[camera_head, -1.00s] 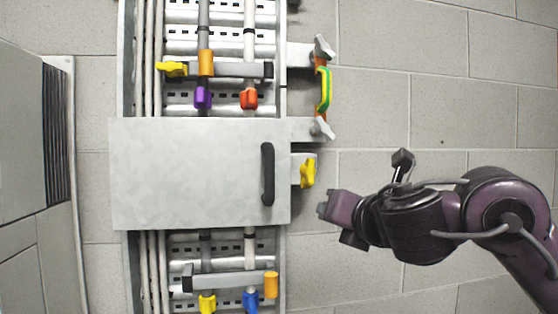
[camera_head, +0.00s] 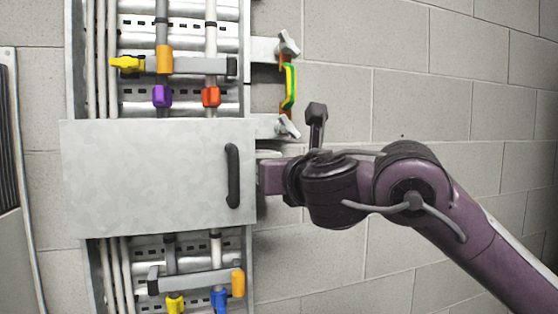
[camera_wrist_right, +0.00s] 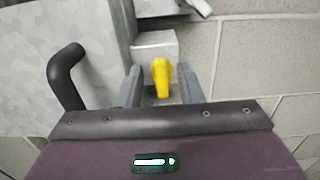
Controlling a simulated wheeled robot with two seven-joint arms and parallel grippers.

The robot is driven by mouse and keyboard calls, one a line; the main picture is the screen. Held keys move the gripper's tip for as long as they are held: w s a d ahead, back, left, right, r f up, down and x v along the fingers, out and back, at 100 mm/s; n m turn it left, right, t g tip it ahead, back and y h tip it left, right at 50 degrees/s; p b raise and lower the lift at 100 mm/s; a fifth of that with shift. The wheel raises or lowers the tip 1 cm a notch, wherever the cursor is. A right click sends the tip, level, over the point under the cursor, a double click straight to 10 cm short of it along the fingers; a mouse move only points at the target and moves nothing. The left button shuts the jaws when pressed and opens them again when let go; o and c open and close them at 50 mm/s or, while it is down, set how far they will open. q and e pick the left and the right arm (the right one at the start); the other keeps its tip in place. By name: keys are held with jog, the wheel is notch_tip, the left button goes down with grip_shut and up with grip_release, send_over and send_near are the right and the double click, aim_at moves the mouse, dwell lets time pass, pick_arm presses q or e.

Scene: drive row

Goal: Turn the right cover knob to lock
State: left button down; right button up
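The yellow cover knob (camera_wrist_right: 161,76) sits on a pale metal bracket (camera_wrist_right: 154,44) in the right wrist view, to the right of the cover. My right gripper (camera_wrist_right: 160,82) is open, with one grey finger on each side of the knob. Small gaps seem to show between knob and fingers; I cannot tell if either touches. In the head view my right gripper (camera_head: 270,178) is at the cover's right edge and hides the knob. The grey cover (camera_head: 150,175) is a flat panel with a black handle (camera_head: 233,176). My left gripper is not in view.
Above the knob, grey clamps (camera_head: 288,126) and a green-yellow handle (camera_head: 290,87) stick out at the panel's right. Colored valves and pipes lie above and below the cover. The block wall (camera_head: 420,100) on the right is bare.

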jog(key=shift+w, duration=0.15)
grip_shut()
jog(key=shift+f, duration=0.1)
jog(key=m+b, duration=0.1)
jog(key=m, duration=0.5)
jog(key=m+b, duration=0.1)
jog(key=m, duration=0.5)
jog(key=d+f+m+b, duration=0.1)
jog(key=m+b, duration=0.1)
jog(key=m, duration=0.4)
jog(key=shift+w, duration=0.2)
dwell(0.8)
